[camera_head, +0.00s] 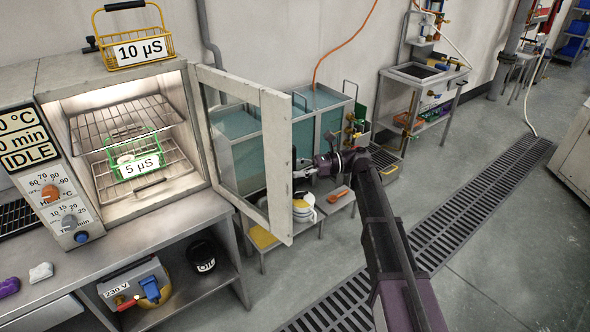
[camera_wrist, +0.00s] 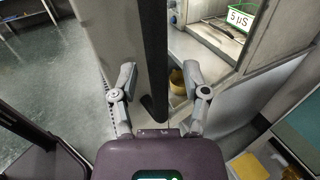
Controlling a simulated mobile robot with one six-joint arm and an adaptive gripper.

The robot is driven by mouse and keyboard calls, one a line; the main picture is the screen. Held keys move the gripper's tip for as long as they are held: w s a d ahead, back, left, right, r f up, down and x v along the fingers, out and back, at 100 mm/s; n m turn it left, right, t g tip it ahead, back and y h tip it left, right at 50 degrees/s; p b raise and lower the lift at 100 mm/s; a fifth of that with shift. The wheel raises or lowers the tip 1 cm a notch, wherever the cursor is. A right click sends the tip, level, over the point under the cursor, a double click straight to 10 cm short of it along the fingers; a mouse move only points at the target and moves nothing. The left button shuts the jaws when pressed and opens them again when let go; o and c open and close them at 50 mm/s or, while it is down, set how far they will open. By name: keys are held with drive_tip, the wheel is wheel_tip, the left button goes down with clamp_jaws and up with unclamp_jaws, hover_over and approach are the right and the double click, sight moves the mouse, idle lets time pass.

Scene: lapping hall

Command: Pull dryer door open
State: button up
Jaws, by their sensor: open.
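The dryer (camera_head: 50,85) stands at the left with its chamber lit and open to view. Its glass door (camera_head: 278,150) stands swung wide open to the right, hinged on the chamber's right side. My gripper (camera_head: 300,167) is at the door's free edge, on its far side from the chamber. In the wrist view my gripper (camera_wrist: 158,71) has its fingers spread, one each side of a dark bar (camera_wrist: 151,45) along the pale door frame (camera_wrist: 107,40). I cannot tell whether the fingers touch it. Inside the chamber a green basket (camera_head: 135,160) marked 5 µS sits on a wire rack.
A yellow basket (camera_head: 135,45) marked 10 µS stands on top of the dryer. Teal tanks (camera_head: 318,118) and a low bench stand behind the door. A floor grating (camera_head: 440,220) runs along open floor at the right. A black pot (camera_head: 203,255) sits under the bench.

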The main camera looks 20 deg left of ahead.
drive_tip(key=v, duration=1.1)
drive_tip(key=shift+s, duration=0.1)
drive_tip(key=s+d+f+n+t+h+p, duration=0.1)
drive_tip(key=s+d+f+n+t+h, duration=0.2)
drive_tip(key=s+d+f+t+h, duration=0.25)
drive_tip(key=s+d+f+n+t+h+p, duration=0.2)
drive_tip(key=s+d+f, duration=0.3)
drive_tip(key=d, duration=0.4)
drive_tip(key=s+d+f+n+t+h, duration=0.1)
drive_tip(key=s+d+n+h, duration=0.2)
drive_tip(key=d, duration=0.5)
drive_tip(key=s+d+f+n+t+h+p, duration=0.1)
drive_tip(key=s+d+f+n+h, duration=0.1)
drive_tip(key=d, duration=0.7)
drive_tip(key=s+n+h, duration=0.1)
drive_tip(key=h, duration=0.1)
drive_tip(key=shift+s+f+n+h, duration=0.25)
drive_tip(key=shift+f+n+h, duration=0.05)
drive_tip(key=shift+h, duration=0.05)
